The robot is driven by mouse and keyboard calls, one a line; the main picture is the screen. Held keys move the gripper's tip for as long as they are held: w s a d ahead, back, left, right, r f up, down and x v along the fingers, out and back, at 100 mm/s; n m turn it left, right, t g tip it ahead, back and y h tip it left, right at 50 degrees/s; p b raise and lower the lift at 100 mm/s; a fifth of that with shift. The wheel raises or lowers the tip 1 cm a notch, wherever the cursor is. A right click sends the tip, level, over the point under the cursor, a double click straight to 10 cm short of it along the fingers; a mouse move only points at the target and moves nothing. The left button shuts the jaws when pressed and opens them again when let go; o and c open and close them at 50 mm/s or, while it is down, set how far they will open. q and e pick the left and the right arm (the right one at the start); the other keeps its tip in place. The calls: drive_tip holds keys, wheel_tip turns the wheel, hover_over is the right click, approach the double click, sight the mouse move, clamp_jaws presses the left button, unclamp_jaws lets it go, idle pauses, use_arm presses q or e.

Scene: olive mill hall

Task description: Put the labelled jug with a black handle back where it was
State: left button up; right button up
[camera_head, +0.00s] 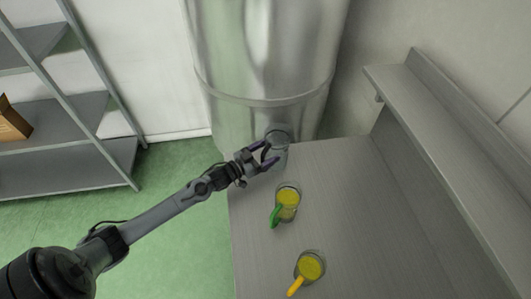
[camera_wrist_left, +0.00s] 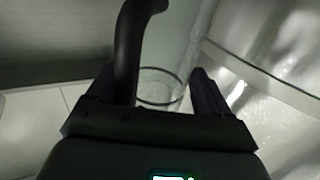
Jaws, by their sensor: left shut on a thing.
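The jug with the black handle (camera_head: 280,146) is a clear, greyish vessel at the far left corner of the bench. My left gripper (camera_head: 266,157) reaches it from the left and is shut on it. In the left wrist view, the black handle (camera_wrist_left: 128,48) rises between the dark fingers, and a round glass rim (camera_wrist_left: 160,101) shows behind. No label shows. I cannot tell whether the jug's base touches the bench top. My right gripper is not in view.
A jug with a green handle (camera_head: 288,196) and one with a yellow-orange handle (camera_head: 311,266) stand on the bench (camera_head: 350,205), both holding yellow liquid. A large metal tank (camera_head: 265,55) stands just behind. A raised shelf (camera_head: 450,120) runs along the right. The bench middle is clear.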

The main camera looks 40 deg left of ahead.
use_arm(q)
drive_tip(key=o, duration=1.5)
drive_tip(key=shift+f, duration=0.1)
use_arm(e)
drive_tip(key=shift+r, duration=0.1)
use_arm(q)
drive_tip(key=p+v, duration=0.1)
drive_tip(key=v, duration=1.1)
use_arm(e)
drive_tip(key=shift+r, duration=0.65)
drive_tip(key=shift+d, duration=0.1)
